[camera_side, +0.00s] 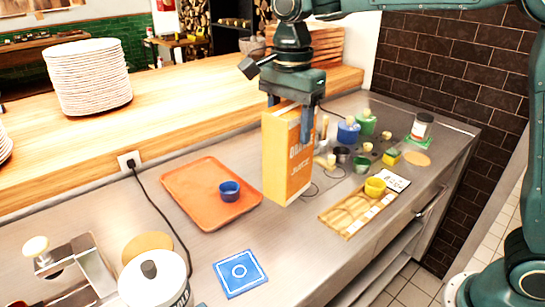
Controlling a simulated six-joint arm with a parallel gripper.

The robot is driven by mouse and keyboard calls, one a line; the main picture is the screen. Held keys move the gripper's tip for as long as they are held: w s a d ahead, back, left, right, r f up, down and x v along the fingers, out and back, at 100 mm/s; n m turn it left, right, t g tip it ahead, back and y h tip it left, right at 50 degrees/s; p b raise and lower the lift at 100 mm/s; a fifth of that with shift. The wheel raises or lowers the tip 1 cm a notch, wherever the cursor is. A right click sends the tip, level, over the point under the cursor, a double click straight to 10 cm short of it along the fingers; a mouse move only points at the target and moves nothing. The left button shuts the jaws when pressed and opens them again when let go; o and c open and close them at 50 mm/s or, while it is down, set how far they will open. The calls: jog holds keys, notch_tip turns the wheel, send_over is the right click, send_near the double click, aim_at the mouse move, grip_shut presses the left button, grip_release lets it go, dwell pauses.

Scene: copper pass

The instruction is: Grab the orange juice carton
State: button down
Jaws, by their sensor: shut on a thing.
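The orange juice carton (286,160) is a tall orange box with pale lettering, in the middle of the side view. It stands nearly upright over the steel counter. My gripper (292,112) comes down from above with its fingers at the carton's top, and it is shut on the carton. I cannot tell whether the carton's base touches the counter or is slightly above it.
An orange tray (190,190) with a blue cup (229,191) lies left of the carton. A wooden board (345,214) with a yellow cup (375,188) lies right. Several small pots stand behind. A blue tile (240,273) and white pot (152,277) are in front.

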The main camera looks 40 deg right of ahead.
notch_tip(320, 180, up, 10)
jog(key=shift+f, duration=0.1)
dwell(0.4)
dwell(0.7)
